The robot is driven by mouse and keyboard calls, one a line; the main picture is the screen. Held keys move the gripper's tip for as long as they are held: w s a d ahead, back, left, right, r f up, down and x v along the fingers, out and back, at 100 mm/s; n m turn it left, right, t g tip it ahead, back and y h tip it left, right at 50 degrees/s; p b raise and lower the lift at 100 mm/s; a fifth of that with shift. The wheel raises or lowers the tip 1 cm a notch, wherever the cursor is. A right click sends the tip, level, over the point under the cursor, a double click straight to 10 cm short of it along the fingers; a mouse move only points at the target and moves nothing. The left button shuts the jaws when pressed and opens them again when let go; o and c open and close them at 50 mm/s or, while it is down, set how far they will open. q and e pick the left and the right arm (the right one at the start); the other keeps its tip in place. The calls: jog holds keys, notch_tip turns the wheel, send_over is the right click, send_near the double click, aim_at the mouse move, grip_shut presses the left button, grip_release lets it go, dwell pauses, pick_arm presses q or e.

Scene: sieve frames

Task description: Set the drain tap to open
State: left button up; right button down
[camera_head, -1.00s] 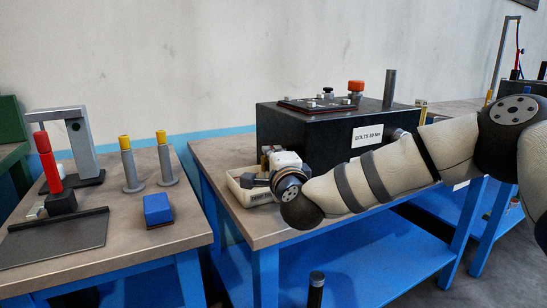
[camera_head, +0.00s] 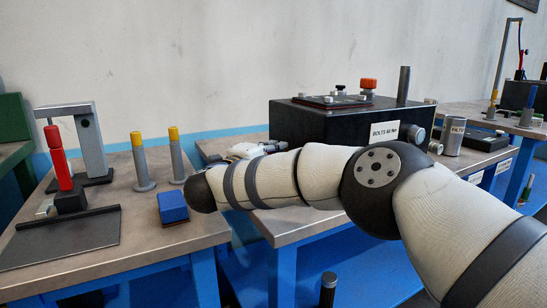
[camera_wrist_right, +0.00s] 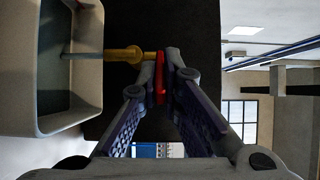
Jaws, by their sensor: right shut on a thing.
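In the right wrist view, the brass drain tap (camera_wrist_right: 124,54) sticks out against a dark surface beside a pale open tray (camera_wrist_right: 85,122). Its red handle (camera_wrist_right: 160,80) sits at the tap's end and runs across the brass body's line. My right gripper (camera_wrist_right: 166,72) is shut on this red handle, with a fingertip on each side. In the head view my right gripper (camera_head: 268,147) is at the left end of the black box (camera_head: 330,126), partly behind my own arm. The tap and handle are hidden there. My left gripper is not in view.
The left bench (camera_head: 150,235) carries a red-handled tool (camera_head: 60,158), two yellow-topped posts (camera_head: 141,162) and a blue block (camera_head: 172,206) close to my forearm. A grey cylinder (camera_head: 454,137) stands right of the box. A dark post (camera_head: 328,290) rises below the bench.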

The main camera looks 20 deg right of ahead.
jog(key=shift+w+a+m+g+h, duration=0.1)
jog(key=shift+m+g+h, duration=0.3)
jog(key=c, duration=1.8)
grip_release()
jog(key=shift+o, duration=0.2)
jog(key=v, duration=1.2)
